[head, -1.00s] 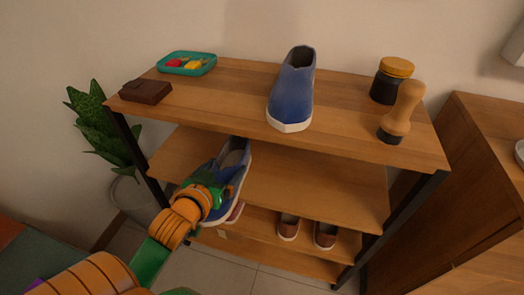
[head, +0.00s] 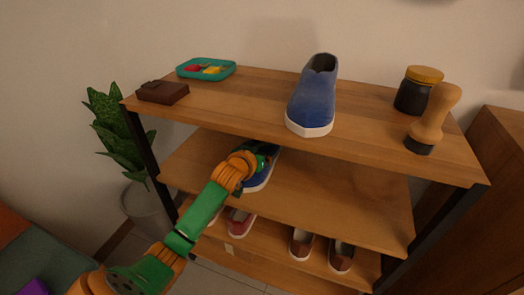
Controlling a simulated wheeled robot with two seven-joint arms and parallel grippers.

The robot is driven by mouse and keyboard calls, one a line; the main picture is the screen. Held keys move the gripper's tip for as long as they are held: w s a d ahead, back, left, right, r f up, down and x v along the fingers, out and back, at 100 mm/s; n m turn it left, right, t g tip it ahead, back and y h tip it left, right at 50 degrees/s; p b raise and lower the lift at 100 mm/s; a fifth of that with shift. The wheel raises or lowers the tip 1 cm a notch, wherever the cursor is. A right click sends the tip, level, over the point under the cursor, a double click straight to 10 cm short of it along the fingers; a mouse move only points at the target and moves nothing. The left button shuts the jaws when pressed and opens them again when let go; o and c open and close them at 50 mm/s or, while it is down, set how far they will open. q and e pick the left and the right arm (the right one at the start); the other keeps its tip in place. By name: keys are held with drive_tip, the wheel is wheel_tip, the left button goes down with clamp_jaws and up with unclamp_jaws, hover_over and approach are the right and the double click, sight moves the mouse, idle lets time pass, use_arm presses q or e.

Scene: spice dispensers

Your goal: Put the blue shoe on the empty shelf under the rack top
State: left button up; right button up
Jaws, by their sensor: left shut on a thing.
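One blue shoe (head: 313,97) with a white sole stands on the rack top (head: 258,98). A second blue shoe (head: 262,178) is at the left part of the shelf (head: 330,190) under the rack top. My left gripper (head: 257,160) is shut on this second shoe, and the gripper and the rack top's edge hide much of it. I cannot tell whether its sole touches the shelf. The rest of that shelf is bare. My right gripper is not in view.
On the rack top are a brown wallet (head: 162,92), a teal tray (head: 206,69), a dark jar (head: 414,92) and a wooden-handled brush (head: 432,122). Brown shoes (head: 302,243) and a reddish shoe (head: 241,222) are on the lower shelf. A plant (head: 118,135) stands left; a wooden cabinet (head: 490,190) stands right.

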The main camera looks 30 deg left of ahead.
use_arm(q)
drive_tip(key=o, duration=1.3)
drive_tip(key=p+v, duration=0.3)
drive_tip(key=v, duration=0.9)
drive_tip(key=shift+r+p, duration=0.1)
drive_tip(key=shift+p, duration=0.3)
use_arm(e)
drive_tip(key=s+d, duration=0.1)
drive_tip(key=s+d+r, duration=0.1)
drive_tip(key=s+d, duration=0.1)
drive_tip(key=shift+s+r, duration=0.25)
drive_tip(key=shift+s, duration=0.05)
